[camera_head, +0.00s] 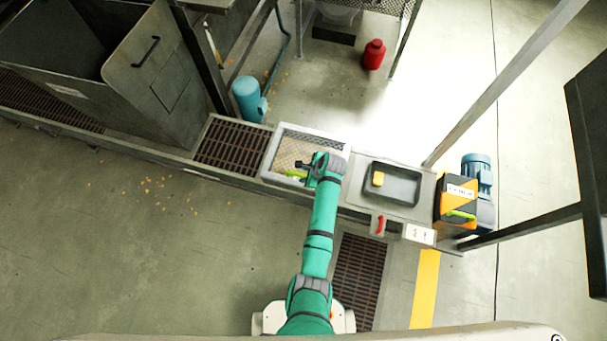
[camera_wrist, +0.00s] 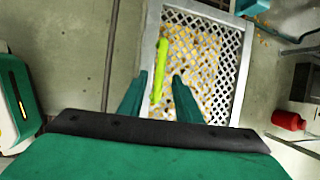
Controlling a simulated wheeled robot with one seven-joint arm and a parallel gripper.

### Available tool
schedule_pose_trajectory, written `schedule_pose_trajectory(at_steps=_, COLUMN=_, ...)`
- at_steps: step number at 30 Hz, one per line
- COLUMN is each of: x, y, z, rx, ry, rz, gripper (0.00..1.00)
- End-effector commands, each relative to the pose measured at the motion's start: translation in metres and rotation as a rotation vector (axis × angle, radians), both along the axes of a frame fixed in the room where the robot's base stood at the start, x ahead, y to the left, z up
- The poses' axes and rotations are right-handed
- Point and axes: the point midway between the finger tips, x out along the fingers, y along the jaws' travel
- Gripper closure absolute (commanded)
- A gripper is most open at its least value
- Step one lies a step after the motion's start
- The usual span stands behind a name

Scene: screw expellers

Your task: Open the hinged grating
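The hinged grating is a pale metal mesh panel in a light frame (camera_head: 285,143), lying flat on the machine bed. It also shows in the wrist view (camera_wrist: 237,72), with yellow-orange bits visible through its mesh. A lime-green bar handle (camera_wrist: 159,68) runs along its left side in the wrist view; part of it shows in the head view (camera_head: 296,174). My gripper (camera_wrist: 160,75) is open, and the handle appears between its two fingers. I cannot tell whether they touch it. In the head view my gripper (camera_head: 303,166) is over the grating's near right part, and my arm hides that corner.
Right of the grating is a dark tray (camera_head: 405,190) with a yellow block (camera_head: 378,179). An orange-black box (camera_head: 455,198) and blue motor (camera_head: 479,170) stand further right. A brown slatted grate (camera_head: 232,145) and blue motor (camera_head: 247,98) are left. Open floor lies front left.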

Motion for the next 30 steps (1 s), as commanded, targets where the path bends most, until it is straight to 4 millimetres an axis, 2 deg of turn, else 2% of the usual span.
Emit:
schedule_pose_trajectory(at_steps=6, x=0.006, y=0.006, z=-0.018, rx=0.000, ry=-0.001, rz=0.000, gripper=0.69)
schedule_pose_trajectory(at_steps=17, x=0.007, y=0.007, z=-0.021, rx=-0.001, ry=-0.001, rz=0.001, gripper=0.69)
schedule_pose_trajectory(at_steps=21, x=0.007, y=0.007, z=-0.021, rx=-0.001, ry=-0.001, rz=0.001, gripper=1.00)
schedule_pose_trajectory(at_steps=30, x=0.010, y=0.010, z=-0.018, rx=0.001, ry=0.003, rz=0.005, gripper=1.00)
